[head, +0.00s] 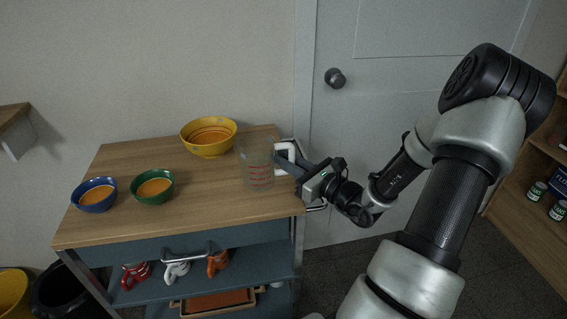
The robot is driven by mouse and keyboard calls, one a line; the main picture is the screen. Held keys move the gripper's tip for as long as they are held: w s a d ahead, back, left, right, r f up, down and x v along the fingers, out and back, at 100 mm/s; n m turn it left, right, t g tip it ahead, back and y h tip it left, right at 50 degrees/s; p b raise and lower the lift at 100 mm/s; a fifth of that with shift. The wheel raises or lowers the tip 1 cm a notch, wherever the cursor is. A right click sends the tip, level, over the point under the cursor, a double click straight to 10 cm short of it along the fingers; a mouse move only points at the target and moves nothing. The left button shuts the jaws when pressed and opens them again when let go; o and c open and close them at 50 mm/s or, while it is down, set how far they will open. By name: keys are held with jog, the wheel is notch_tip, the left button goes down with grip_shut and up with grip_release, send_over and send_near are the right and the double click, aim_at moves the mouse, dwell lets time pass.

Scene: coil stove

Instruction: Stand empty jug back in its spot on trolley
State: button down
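The clear jug (257,170) with red measuring marks stands upright at the right part of the wooden trolley top (212,188). It looks empty. Its white handle (284,148) points right, toward my arm. My gripper (287,166) reaches in from the right with its fingers at the handle and appears shut on it. The fingertips are partly hidden by the handle and the jug. I cannot tell whether the jug's base rests on the top or is slightly above it.
Mugs (176,269) and an orange tray (218,301) occupy lower shelves. A door (375,75) is behind my arm.

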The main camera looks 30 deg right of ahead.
jog(key=c, duration=1.7)
grip_release()
jog(key=shift+f, duration=0.2)
jog(key=shift+c, duration=0.2)
jog(key=shift+r, duration=0.2)
jog(key=p+v, duration=0.2)
jog(key=v, duration=1)
